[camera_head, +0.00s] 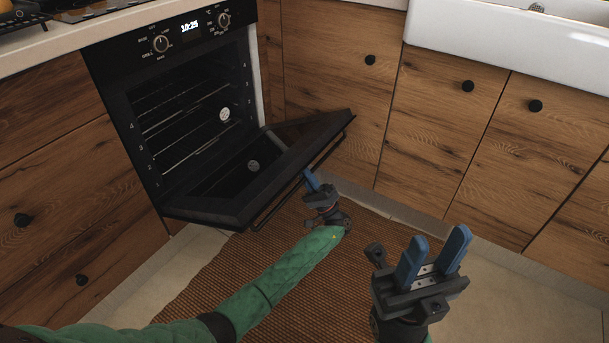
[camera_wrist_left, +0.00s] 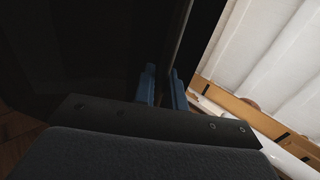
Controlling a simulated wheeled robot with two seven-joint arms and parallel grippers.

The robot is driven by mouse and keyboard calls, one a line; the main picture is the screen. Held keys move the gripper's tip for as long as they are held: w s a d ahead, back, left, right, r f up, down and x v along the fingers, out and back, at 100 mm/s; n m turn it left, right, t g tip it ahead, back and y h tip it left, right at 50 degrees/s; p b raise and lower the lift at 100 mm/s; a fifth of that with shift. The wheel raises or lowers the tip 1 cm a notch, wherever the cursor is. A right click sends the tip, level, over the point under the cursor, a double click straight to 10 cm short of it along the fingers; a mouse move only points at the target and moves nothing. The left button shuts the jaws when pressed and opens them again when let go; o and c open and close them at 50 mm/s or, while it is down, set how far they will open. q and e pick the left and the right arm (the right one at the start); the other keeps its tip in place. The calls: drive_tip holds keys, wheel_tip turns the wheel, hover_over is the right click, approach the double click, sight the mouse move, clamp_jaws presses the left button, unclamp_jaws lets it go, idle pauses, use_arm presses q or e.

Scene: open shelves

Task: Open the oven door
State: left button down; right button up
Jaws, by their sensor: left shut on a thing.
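The black oven (camera_head: 190,110) stands at the left with its door (camera_head: 265,170) swung down and outward, well open, so the dark interior and racks show. A long handle bar (camera_head: 300,180) runs along the door's outer edge. My left gripper (camera_head: 312,182) is at this edge, its blue fingers shut on the handle. The left wrist view shows the blue fingers (camera_wrist_left: 163,88) on either side of the thin bar (camera_wrist_left: 181,40), close to the dark door. My right gripper (camera_head: 434,256) is open and empty, right of the door above the floor.
Wooden cabinets with black knobs (camera_head: 468,86) line the back and right, and more drawers (camera_head: 60,200) stand left of the oven. A white sink (camera_head: 510,35) is at the top right. A brown woven rug (camera_head: 230,275) covers the floor under the arms.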

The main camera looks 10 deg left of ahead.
use_arm(q)
drive_tip(key=shift+f, duration=0.15)
drive_tip(key=c, duration=1.5)
unclamp_jaws()
drive_tip(key=shift+d+f, duration=0.1)
drive_tip(key=v, duration=0.6)
drive_tip(key=shift+d+f, duration=0.2)
drive_tip(key=shift+o, duration=0.5)
drive_tip(key=shift+s+d+f, duration=0.2)
drive_tip(key=shift+d+f, duration=0.15)
drive_tip(key=shift+f, duration=0.05)
drive_tip(key=shift+o, duration=0.8)
drive_tip(key=shift+d, duration=0.2)
drive_tip(key=shift+a+f, duration=0.1)
